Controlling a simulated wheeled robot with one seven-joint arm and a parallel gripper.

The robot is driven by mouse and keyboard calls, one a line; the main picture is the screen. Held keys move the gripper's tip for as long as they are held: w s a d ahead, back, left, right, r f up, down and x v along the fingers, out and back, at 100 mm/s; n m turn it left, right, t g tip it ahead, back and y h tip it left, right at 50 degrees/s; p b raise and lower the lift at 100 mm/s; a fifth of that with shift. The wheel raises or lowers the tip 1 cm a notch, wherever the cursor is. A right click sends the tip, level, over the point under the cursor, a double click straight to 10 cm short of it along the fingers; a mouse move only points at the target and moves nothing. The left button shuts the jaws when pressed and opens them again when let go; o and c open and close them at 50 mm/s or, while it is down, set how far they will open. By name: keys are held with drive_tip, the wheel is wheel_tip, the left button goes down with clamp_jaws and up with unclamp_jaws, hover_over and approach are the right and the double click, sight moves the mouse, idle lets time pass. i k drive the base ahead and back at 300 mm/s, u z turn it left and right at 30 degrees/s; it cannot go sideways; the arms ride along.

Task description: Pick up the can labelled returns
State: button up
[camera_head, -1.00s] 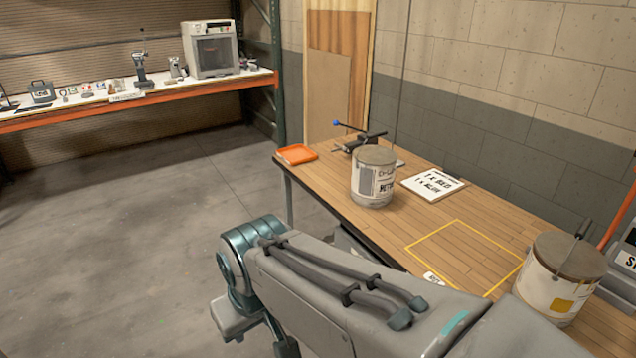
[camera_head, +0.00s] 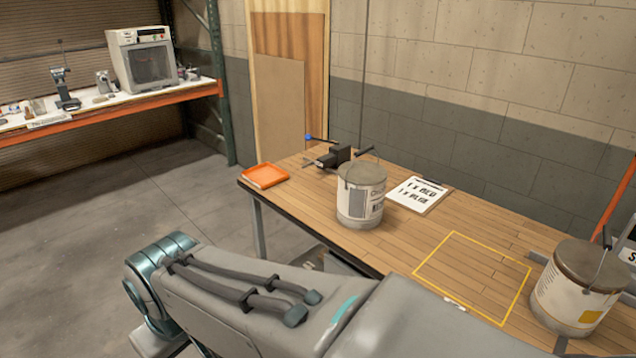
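One can (camera_head: 361,196) stands upright on the wooden workbench (camera_head: 479,219), left of the clipboard. It is white with a grey lid and a printed label whose words are too small to read surely. A second can (camera_head: 578,288) stands at the bench's right, with a yellow patch on its label and a raised handle. I cannot tell from the lettering which can reads returns. My arm crosses the lower part of the view, in front of the bench. My gripper is not in view.
A yellow outlined square (camera_head: 473,275) on the bench is empty. A clipboard (camera_head: 419,194), a dark vise (camera_head: 338,156) and an orange tray (camera_head: 264,176) are on the bench. A shelf (camera_head: 110,122) with a white machine (camera_head: 141,60) stands at the back left. Open floor lies between.

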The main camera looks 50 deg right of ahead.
sight(362, 184)
drive_tip(key=z, duration=0.35)
drive_tip(key=i, duration=1.35)
drive_tip(key=z, duration=1.7)
drive_tip(key=i, duration=0.65)
drive_tip(key=z, duration=0.65)
